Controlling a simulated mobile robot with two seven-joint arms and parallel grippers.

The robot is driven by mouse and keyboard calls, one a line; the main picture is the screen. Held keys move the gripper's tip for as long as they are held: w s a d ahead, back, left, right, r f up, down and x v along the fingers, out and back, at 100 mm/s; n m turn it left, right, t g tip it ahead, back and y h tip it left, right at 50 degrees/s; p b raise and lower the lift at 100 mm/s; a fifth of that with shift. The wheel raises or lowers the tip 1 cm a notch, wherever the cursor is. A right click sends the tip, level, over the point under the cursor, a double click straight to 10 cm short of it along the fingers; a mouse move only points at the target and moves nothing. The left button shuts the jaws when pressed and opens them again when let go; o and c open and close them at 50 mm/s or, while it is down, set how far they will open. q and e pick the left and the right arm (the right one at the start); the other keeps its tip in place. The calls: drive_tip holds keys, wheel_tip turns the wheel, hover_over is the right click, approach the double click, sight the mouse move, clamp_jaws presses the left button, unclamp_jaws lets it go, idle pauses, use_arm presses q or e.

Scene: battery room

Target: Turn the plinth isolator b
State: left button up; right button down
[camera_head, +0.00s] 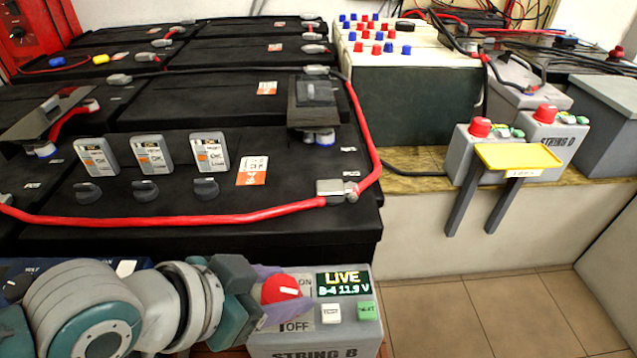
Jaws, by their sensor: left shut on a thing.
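The isolator box marked STRING B (315,341) is grey and stands at the bottom centre. Its screen (343,284) reads LIVE, B-4, 11.9 V. A white button (331,313) and a green button (366,311) sit below the screen. Its red knob (284,288) is on a plate marked ON above and OFF below. My left gripper (266,294) reaches in from the left, its purple fingers shut on the knob. The gripper hides the knob's left side, and I cannot tell the knob's exact angle. My right gripper is not in view.
Black battery blocks (230,100) with a red cable (190,219) fill the left, behind my arm. A STRING D box (540,145) with a yellow-topped stand (518,157) is at right. Tiled floor (470,305) lies open at lower right.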

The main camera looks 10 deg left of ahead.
use_arm(q)
drive_tip(key=m+g+h+b, duration=0.1)
drive_tip(key=m+g+b, duration=0.1)
drive_tip(key=b, duration=0.3)
drive_tip(key=m+g+h+b, duration=0.1)
drive_tip(key=m+g+b, duration=0.1)
drive_tip(key=m+b, duration=0.3)
drive_tip(key=m+g+h+b, duration=0.2)
drive_tip(key=m+g+b, duration=0.1)
drive_tip(key=b, duration=0.3)
drive_tip(key=shift+f+m, duration=0.25)
drive_tip(key=shift+m, duration=0.25)
drive_tip(key=shift+r+m+g+b, duration=0.2)
drive_tip(key=shift+m+g+b, duration=1.4)
drive_tip(key=shift+m, duration=0.3)
drive_tip(key=o, duration=1.1)
drive_tip(key=p+v, duration=0.2)
drive_tip(key=v, duration=0.8)
drive_tip(key=shift+d, duration=0.1)
